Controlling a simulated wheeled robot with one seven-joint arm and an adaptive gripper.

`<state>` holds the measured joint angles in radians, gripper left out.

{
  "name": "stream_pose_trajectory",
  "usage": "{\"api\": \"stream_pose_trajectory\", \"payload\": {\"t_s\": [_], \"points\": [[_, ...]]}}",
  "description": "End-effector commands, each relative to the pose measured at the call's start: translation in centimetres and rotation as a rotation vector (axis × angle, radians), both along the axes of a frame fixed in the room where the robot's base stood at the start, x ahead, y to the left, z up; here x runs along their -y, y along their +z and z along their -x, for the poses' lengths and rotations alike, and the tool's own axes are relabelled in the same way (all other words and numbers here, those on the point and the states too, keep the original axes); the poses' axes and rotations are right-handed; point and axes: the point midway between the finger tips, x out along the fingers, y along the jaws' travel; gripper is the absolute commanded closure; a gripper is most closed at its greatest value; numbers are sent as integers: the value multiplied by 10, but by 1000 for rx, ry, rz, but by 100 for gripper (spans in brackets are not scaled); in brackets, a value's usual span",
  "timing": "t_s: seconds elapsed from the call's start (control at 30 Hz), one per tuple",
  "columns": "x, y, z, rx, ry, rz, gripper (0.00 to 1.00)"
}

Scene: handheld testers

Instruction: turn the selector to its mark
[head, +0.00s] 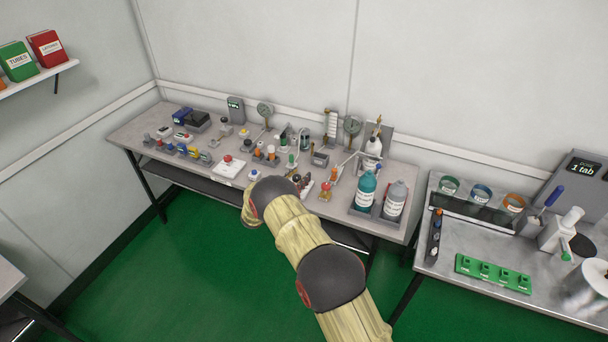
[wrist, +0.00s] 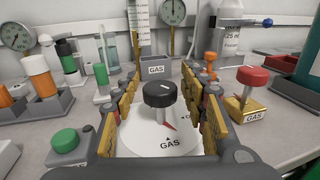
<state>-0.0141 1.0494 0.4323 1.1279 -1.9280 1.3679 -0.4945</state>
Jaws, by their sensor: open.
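The selector is a black round knob (wrist: 158,94) on a grey stem. It stands on a white dial plate (wrist: 140,131) lettered GAS, with a small dark mark above the lettering. A red pointer at the stem's foot points to the lower right, a little off that mark. My gripper (wrist: 161,76) is open in the wrist view, one padded finger on each side of the knob with gaps visible. In the head view my arm covers this spot, and I cannot make out the selector or gripper there.
A red knob on a brass block (wrist: 252,90) stands close to the right. An orange-topped fitting (wrist: 209,65) is behind the right finger, and a green cap (wrist: 65,140) is at left. Gauges stand behind. Teal and grey bottles (head: 365,190) stand on the bench's right part.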

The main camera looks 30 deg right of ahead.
Motion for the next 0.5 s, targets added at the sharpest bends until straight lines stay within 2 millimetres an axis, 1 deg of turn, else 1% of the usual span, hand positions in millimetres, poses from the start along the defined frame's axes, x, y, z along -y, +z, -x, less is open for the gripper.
{"api": "stream_pose_trajectory", "payload": {"t_s": [0.03,0.1,0.2,0.33,0.5], "points": [[8,-1,-3,1,-2,1,57],[16,-1,-6,0,-1,0,57],[23,-1,-10,-1,0,0,57],[28,-1,-12,-1,0,0,57],[28,0,-13,-1,0,0,57]]}}
